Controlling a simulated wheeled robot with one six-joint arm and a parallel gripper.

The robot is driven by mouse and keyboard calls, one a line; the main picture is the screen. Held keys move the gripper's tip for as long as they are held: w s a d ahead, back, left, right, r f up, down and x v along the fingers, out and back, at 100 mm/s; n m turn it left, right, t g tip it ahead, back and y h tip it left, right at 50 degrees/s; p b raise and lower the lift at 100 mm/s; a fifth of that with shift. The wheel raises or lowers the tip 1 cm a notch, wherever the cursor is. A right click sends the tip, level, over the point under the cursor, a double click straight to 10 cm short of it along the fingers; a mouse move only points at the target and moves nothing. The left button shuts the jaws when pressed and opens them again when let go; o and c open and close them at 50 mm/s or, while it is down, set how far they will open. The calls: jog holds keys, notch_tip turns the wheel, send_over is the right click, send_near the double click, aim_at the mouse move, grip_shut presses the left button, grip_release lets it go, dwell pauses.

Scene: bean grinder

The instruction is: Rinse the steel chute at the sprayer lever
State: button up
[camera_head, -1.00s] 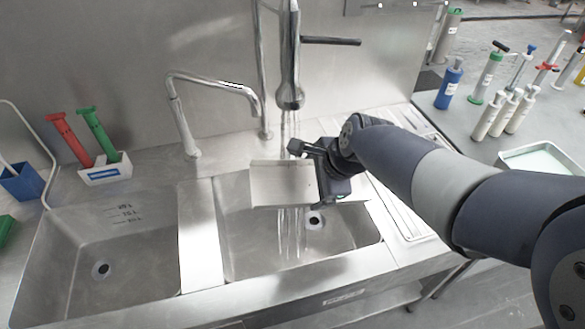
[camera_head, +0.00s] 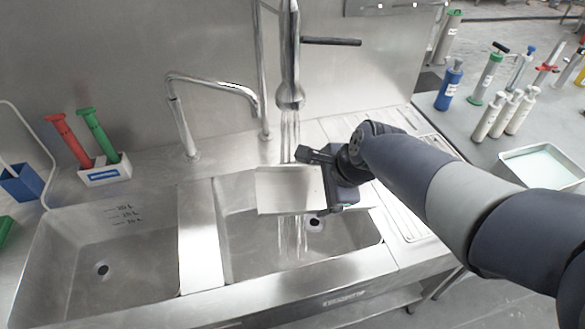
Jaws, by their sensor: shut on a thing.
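The steel chute (camera_head: 288,191) is a pale metal trough over the right sink basin (camera_head: 250,252). My gripper (camera_head: 322,178) is shut on the chute at its right end and holds it above the basin floor. The sprayer (camera_head: 289,92) hangs above the chute, and its dark lever (camera_head: 332,41) sticks out to the right. Water (camera_head: 290,135) runs down from the sprayer onto the chute, and streams fall below it into the basin. The chute's inner surface is partly hard to make out.
A bent tap (camera_head: 212,84) stands behind the sinks. The left basin (camera_head: 125,258) is empty. A white holder (camera_head: 106,175) with red and green tools stands at the left. The right table holds several bottles and a tray (camera_head: 540,165).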

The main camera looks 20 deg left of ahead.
jog(key=shift+r, duration=0.1)
dwell(0.5)
jog(key=s+d+r+p, duration=0.2)
jog(key=d+r, duration=0.1)
jog(key=shift+r+p, duration=0.1)
jog(key=shift+p, duration=0.25)
jog(key=shift+s+d+r+p, duration=0.35)
jog(key=shift+s+d+r, duration=0.05)
jog(key=shift+d, duration=0.2)
jog(key=shift+a, duration=0.1)
